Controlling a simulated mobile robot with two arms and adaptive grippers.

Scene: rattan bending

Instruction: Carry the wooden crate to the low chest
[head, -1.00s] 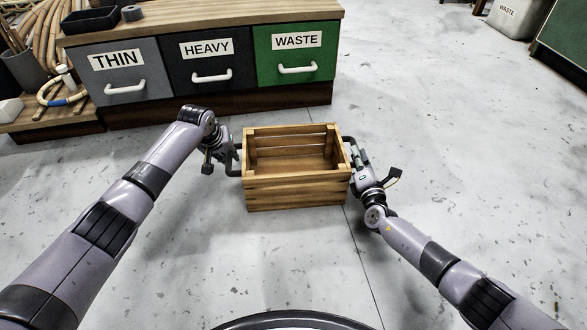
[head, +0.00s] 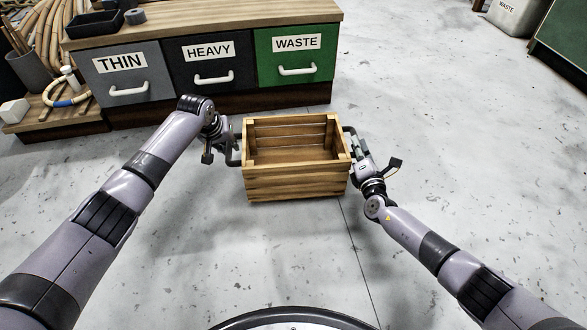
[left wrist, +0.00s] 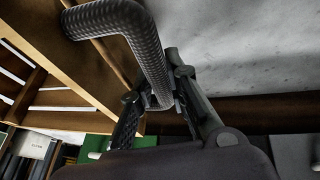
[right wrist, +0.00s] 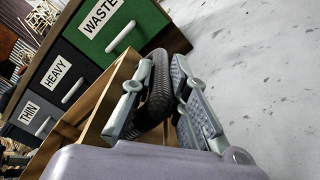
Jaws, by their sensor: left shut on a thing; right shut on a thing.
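The wooden crate (head: 296,183) is slatted, open-topped and empty, held between my two grippers in front of the low chest (head: 215,101). The chest has three drawers labelled THIN, HEAVY and WASTE, all closed. My left gripper (head: 232,150) is shut on the crate's left handle, a dark ribbed bar that fills the left wrist view (left wrist: 150,50). My right gripper (head: 353,148) is shut on the right handle, also ribbed, seen in the right wrist view (right wrist: 158,90). The crate looks about level. Its height above the floor is hard to tell.
A black tray (head: 93,24) and a grey roll (head: 135,16) sit on the chest top, whose right part is bare. Left of the chest is a low wooden platform (head: 60,122) with rattan canes and a pot. Open floor lies right of the chest.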

